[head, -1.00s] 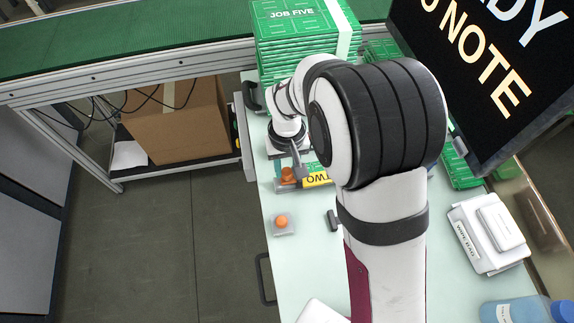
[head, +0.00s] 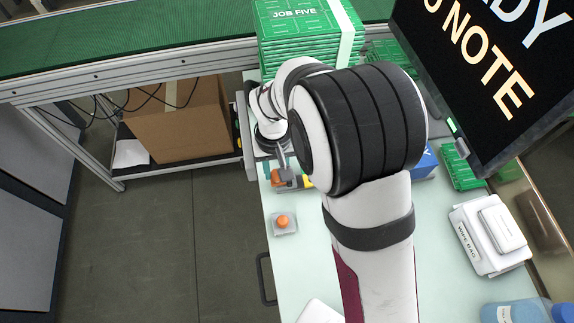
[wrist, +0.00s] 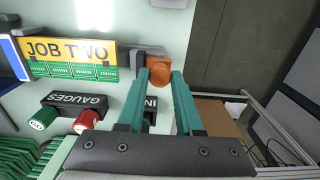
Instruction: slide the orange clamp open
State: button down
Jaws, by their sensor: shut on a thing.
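The orange clamp (wrist: 159,72) sits between the tips of my two teal fingers in the wrist view, beside a grey block at the end of the yellow JOB TWO board (wrist: 68,50). My gripper (wrist: 162,77) is shut on the clamp. In the head view the clamp (head: 279,178) shows as a small orange piece near the table's left edge, under my gripper (head: 281,159). My arm hides most of the JOB TWO board there.
An orange button on a grey base (head: 284,223) stands near the table's left edge. A GAUGES holder (wrist: 77,103) with red and green items is close to my fingers. Green stacked boxes (head: 300,35) stand behind; a monitor (head: 490,60) and white pad box (head: 488,235) are right.

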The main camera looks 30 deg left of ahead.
aim_at(275, 174)
jog(key=shift+s+a, duration=0.2)
jog(key=shift+a, duration=0.05)
jog(key=c, duration=0.6)
grip_release()
jog(key=shift+o, duration=0.2)
jog(key=shift+r, duration=0.15)
notch_tip(275, 174, up, 16)
jog(key=shift+f, duration=0.2)
jog(key=shift+d, duration=0.15)
